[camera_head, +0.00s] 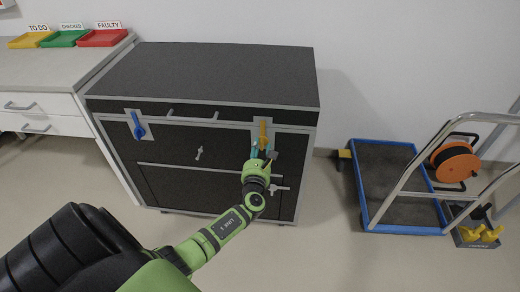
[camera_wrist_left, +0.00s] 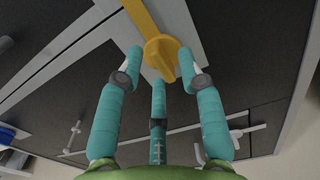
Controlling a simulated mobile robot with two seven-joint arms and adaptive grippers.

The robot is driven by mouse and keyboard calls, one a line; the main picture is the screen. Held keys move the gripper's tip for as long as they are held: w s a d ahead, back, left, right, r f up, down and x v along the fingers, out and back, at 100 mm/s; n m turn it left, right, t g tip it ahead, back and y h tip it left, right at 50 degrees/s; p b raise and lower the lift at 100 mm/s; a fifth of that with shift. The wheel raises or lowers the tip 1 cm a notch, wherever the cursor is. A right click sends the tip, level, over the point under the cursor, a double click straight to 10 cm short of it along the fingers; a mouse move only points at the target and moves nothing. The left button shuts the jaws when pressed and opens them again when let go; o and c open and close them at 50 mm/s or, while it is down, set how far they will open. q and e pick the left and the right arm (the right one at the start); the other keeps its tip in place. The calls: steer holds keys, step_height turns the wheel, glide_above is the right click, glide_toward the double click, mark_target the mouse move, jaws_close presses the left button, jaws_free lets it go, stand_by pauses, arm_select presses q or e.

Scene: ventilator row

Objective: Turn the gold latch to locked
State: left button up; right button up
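The gold latch (camera_head: 263,133) is on a pale plate at the upper right of the dark cabinet's (camera_head: 205,80) front. In the head view its arm points up. In the left wrist view the gold latch (camera_wrist_left: 160,52) shows a round hub with a raised knob, its arm running to the upper left. My left gripper (camera_head: 262,150) is just below the latch. Its teal fingers (camera_wrist_left: 162,70) are spread around the hub, two at the sides and one below, with visible gaps, so it is open. My right gripper is not in view.
A blue latch (camera_head: 138,126) is at the cabinet's upper left. Silver T-handles (camera_head: 199,152) sit on the front. A desk with coloured trays (camera_head: 64,38) stands left. A blue-edged trolley (camera_head: 385,185) and an orange cable reel (camera_head: 455,163) are at right. Floor in front is clear.

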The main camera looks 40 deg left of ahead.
arm_select(q)
steer(key=v, duration=1.2)
stand_by(0.5)
